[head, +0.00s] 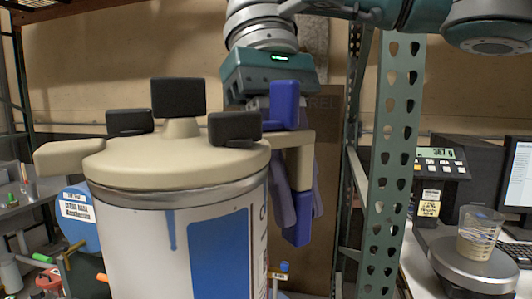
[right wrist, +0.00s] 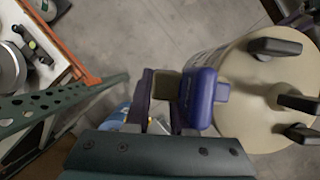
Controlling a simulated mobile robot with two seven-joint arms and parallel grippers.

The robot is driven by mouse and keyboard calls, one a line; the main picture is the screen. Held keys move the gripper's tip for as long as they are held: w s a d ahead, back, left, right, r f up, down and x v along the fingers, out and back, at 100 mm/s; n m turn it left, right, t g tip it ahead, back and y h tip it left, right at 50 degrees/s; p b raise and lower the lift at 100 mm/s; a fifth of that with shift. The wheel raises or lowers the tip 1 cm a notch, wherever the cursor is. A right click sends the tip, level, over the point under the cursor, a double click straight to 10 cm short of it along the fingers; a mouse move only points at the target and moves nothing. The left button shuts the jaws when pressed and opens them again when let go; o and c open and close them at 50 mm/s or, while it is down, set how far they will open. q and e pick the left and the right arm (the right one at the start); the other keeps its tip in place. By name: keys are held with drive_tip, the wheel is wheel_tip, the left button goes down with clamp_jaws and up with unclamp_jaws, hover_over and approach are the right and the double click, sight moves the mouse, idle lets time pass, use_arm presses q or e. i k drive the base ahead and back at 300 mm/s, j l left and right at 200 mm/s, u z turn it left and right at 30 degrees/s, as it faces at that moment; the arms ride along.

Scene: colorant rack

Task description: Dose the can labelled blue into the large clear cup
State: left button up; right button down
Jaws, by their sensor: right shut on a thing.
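The can with a blue label panel (head: 222,255) and a blue drip fills the left middle of the head view. It looks upright. Its cream lid (head: 190,160) has several black knobs and a cream arm on each side. In the right wrist view the lid (right wrist: 245,100) is at the right. My right gripper (head: 294,165) is shut on the can's right-hand cream handle; its blue fingers (right wrist: 172,90) straddle the handle in the right wrist view. The large clear cup (head: 477,240) stands on the scale at the far right, clear of the can. My left gripper is not visible.
The scale (head: 470,272) has a display (head: 437,155) behind it, its digits hard to read. A perforated green rack post (head: 392,130) stands between can and scale. A blue labelled container (head: 82,225) is at the left. A monitor (head: 518,175) is at the right edge.

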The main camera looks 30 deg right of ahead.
sight(480, 228)
drive_tip(key=l+z, duration=0.15)
drive_tip(key=z, duration=0.25)
drive_tip(key=i+l+z, duration=0.1)
drive_tip(key=z, duration=0.3)
drive_tip(key=i+l+z, duration=0.1)
drive_tip(key=z, duration=0.35)
drive_tip(key=i+z, duration=0.1)
drive_tip(key=z, duration=0.3)
